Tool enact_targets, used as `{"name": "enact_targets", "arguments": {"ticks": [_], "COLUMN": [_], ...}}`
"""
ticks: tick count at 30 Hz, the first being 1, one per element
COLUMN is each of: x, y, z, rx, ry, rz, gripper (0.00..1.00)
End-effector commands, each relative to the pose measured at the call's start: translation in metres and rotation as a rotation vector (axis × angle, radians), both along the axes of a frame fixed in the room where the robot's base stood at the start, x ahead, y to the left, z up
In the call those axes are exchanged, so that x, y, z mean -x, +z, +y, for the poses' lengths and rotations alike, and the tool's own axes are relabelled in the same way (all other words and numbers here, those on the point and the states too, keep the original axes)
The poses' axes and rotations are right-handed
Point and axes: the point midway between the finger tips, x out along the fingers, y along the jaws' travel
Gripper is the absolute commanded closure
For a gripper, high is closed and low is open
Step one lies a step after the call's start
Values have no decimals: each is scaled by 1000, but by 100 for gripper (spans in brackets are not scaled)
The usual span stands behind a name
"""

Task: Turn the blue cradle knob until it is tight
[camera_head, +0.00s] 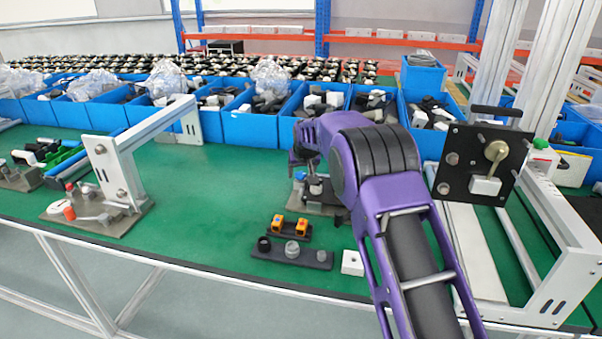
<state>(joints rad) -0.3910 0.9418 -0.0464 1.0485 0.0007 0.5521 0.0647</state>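A small blue part (300,175), which looks like the blue knob, shows just below and left of my wrist. It stands over a grey-brown fixture base (298,206) on the green bench. My purple arm comes from the lower right and bends down over this fixture. My gripper (316,188) is small, low over the fixture and partly mixed with its metal parts. I cannot tell whether its fingers touch the blue part or are open or shut. My arm hides the fixture's right side.
A dark holder with orange blocks (290,228), a dark plate with round parts (291,254) and a white block (352,262) lie in front. A fixture with a white arch (115,175) stands left, a black lever panel (466,148) right. Blue bins (250,130) line the back. Left-middle bench is clear.

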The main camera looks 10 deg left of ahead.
Motion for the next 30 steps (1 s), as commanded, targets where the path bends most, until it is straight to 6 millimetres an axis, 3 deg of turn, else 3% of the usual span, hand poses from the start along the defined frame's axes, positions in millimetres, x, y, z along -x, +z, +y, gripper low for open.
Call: {"name": "enact_targets", "arguments": {"ticks": [8,30], "x": [0,0], "y": [2,50], "z": [0,0], "rx": [0,0], "ry": [1,2], "rz": [1,2], "gripper": [34,34]}}
